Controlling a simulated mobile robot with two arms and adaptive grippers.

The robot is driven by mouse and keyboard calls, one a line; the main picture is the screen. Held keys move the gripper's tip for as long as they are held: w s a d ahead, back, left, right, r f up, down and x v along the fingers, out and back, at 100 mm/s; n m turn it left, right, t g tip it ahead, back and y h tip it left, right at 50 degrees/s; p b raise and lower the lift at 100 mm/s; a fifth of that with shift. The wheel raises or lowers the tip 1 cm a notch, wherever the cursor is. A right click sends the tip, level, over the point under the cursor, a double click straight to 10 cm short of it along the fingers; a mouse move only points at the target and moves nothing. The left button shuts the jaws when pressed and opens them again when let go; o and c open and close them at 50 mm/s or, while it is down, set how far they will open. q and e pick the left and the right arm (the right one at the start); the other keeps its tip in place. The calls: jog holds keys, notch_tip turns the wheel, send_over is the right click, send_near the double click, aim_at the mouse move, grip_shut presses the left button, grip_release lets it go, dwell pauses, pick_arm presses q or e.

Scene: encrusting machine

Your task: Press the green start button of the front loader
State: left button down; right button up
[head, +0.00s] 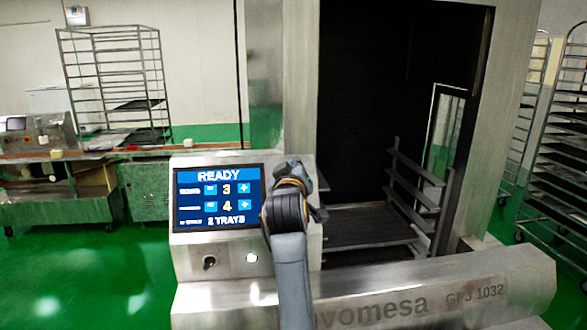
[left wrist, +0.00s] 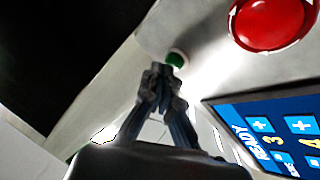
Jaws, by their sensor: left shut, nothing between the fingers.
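The green start button (left wrist: 177,59) shows in the left wrist view as a small round green button in a pale ring on the metal panel. My left gripper (left wrist: 160,75) is shut and empty, with its fingertips just below the button in that view; I cannot tell whether they touch it. In the head view my left gripper (head: 303,174) is in front of the right side of the front loader's control panel (head: 230,278), and the green button is hidden behind it and my arm. My right gripper is not in view.
A large red button (left wrist: 270,22) sits near the green one. A blue screen (head: 218,197) reads READY, 3, 4 and 2 TRAYS. Below it are a black knob (head: 209,262) and a small white round button (head: 252,257). The dark loader opening (head: 370,110) lies to the right.

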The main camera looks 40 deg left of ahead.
pick_arm(q)
jog(key=shift+w+a+f, duration=0.15)
jog(key=shift+a+f, duration=0.1)
jog(key=shift+a, duration=0.05)
dwell(0.9)
jog(key=shift+d, duration=0.1)
jog(key=shift+s+d+r+p, duration=0.35)
jog(key=shift+d+r+p, duration=0.1)
jog(key=shift+p, duration=0.15)
